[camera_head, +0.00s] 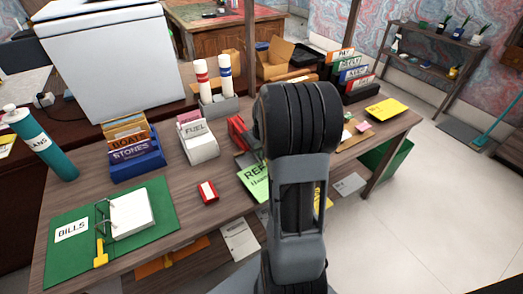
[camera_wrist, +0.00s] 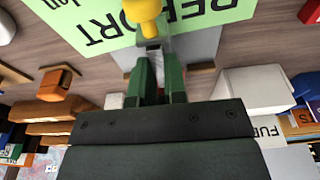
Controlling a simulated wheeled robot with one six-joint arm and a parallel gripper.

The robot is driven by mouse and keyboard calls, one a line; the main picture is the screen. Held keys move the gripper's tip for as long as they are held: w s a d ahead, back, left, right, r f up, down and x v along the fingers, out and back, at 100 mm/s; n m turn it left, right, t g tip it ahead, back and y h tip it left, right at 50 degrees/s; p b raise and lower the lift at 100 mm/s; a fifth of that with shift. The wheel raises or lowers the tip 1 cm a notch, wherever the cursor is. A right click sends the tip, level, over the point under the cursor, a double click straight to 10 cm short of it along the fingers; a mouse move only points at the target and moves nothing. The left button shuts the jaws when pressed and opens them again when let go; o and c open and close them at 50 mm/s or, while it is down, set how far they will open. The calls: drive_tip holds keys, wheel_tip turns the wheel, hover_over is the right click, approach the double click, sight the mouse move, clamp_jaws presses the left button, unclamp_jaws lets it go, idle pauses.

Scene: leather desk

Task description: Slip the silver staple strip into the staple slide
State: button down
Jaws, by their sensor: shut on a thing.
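My gripper (camera_wrist: 158,62) shows in the wrist view, with its two green fingers close together. They are shut on a small pale silver piece, the staple strip (camera_wrist: 154,57), most of which the fingers hide. The strip is over or near a grey surface (camera_wrist: 205,43) beside the green REPORT sheet. I cannot tell whether it touches anything there. In the head view my arm covers the gripper and the strip. A red object that looks like the stapler (camera_head: 237,134) stands just left of my arm. I cannot clearly make out the staple slide in either view.
The green REPORT sheet (camera_head: 254,181) lies left of my arm. A yellow knob-like thing (camera_wrist: 142,12) is just beyond my fingertips. A small red and white box (camera_head: 207,191), a white FUEL holder (camera_head: 198,144) and a green BILLS binder (camera_head: 75,255) occupy the left desk.

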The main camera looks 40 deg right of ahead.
drive_tip(key=shift+f, duration=0.15)
drive_tip(key=shift+f+b, duration=0.5)
drive_tip(key=c, duration=1.2)
unclamp_jaws()
drive_tip(key=shift+o, duration=0.2)
drive_tip(key=shift+r+p, duration=0.45)
drive_tip(key=shift+r, duration=0.1)
wheel_tip(320, 180, up, 12)
drive_tip(key=s+f+p, duration=0.1)
drive_tip(key=s, duration=0.1)
drive_tip(key=s+a, duration=0.5)
drive_tip(key=a, duration=0.5)
drive_tip(key=s+a+f+n+t, duration=0.1)
drive_tip(key=s+a, duration=0.4)
drive_tip(key=a, duration=0.5)
drive_tip(key=shift+a+n, duration=0.3)
